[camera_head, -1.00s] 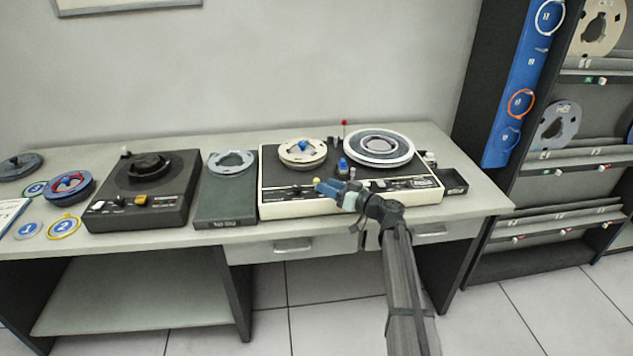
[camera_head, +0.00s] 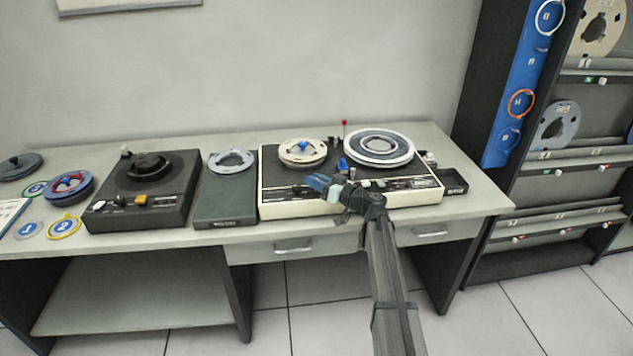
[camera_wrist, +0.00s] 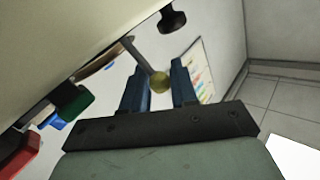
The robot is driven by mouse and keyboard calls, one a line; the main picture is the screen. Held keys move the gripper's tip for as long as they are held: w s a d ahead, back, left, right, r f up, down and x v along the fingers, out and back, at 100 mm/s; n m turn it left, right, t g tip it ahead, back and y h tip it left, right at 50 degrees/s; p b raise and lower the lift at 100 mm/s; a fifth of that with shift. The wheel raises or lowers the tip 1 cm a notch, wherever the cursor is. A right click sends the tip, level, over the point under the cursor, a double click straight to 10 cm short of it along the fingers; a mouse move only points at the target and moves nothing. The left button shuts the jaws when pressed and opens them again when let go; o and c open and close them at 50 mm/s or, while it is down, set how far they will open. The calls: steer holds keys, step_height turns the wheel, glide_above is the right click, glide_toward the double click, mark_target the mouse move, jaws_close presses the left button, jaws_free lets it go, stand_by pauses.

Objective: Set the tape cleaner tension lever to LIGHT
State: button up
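The tape cleaner (camera_head: 290,208) is the cream-sided machine with a dark top, carrying two reels, at the middle right of the desk. Its lever shows in the wrist view as a thin metal rod ending in a yellow ball knob (camera_wrist: 160,83). My gripper (camera_head: 316,182) is at the machine's front edge, and its blue fingers hide the knob in the head view. In the wrist view my gripper (camera_wrist: 160,82) is open, with the knob between the fingertips and a gap visible on each side. The lever's setting and any LIGHT marking cannot be read.
A black knob (camera_wrist: 172,17), a green block (camera_wrist: 76,105) and a red block (camera_wrist: 20,157) stick out near the gripper. A dark green box (camera_head: 224,205) and a black reel machine (camera_head: 145,190) stand to the left. A shelf rack (camera_head: 480,80) stands right.

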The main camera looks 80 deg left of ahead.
jaws_close()
steer(key=shift+s+a+r+m+t+h, duration=0.1)
steer(key=shift+a+r+m+t+h, duration=0.05)
steer(key=shift+a+m+t+h, duration=0.7)
steer(key=shift+a+m+h, duration=0.2)
steer(key=shift+m+h, duration=0.25)
steer(key=shift+m, duration=0.1)
steer(key=shift+o, duration=1.9)
jaws_free()
